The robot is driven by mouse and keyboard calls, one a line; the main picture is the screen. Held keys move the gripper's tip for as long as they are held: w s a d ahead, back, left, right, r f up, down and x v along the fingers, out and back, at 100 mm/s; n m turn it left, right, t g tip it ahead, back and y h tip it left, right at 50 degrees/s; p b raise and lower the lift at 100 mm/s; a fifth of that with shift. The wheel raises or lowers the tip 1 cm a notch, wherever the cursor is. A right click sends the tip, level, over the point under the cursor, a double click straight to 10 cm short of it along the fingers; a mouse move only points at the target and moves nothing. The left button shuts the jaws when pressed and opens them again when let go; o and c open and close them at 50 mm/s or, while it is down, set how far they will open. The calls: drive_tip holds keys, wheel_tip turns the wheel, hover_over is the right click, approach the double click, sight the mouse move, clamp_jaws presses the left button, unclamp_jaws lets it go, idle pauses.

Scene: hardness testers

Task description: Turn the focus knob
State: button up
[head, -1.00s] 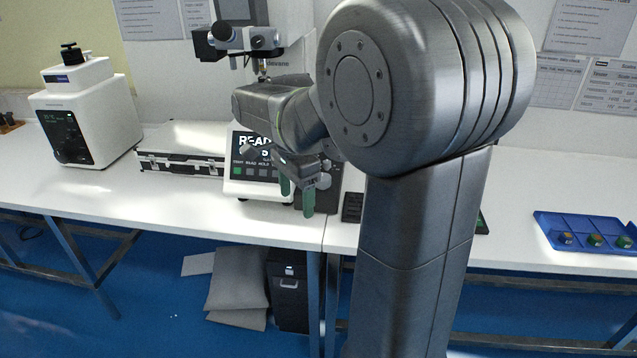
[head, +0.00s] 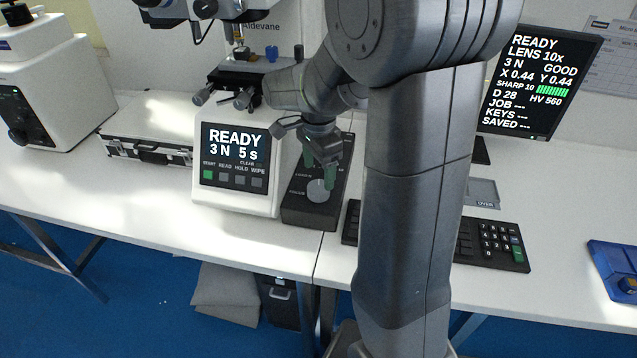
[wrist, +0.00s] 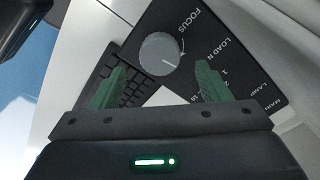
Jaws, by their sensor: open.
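The focus knob (head: 318,190) is a round light grey dial on top of a black control box (head: 308,214). In the wrist view the knob (wrist: 160,54) has a pale pointer line, and the word FOCUS and a curved arrow are printed beside it. My gripper (head: 319,172) points down over the box, its green fingers apart and empty. In the wrist view my gripper (wrist: 163,78) has one finger to each side of the knob's line, with the knob appearing just beyond the tips. I cannot tell whether a fingertip touches it.
The white tester's panel (head: 234,158) reading READY stands directly left of the box. A black keyboard (head: 492,246) lies to the right, partly behind my arm. A monitor (head: 540,85) stands behind it, and a blue tray (head: 612,270) sits at far right.

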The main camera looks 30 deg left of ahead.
sight(318, 187)
drive_tip(key=shift+f, duration=2.35)
drive_tip(key=c, duration=1)
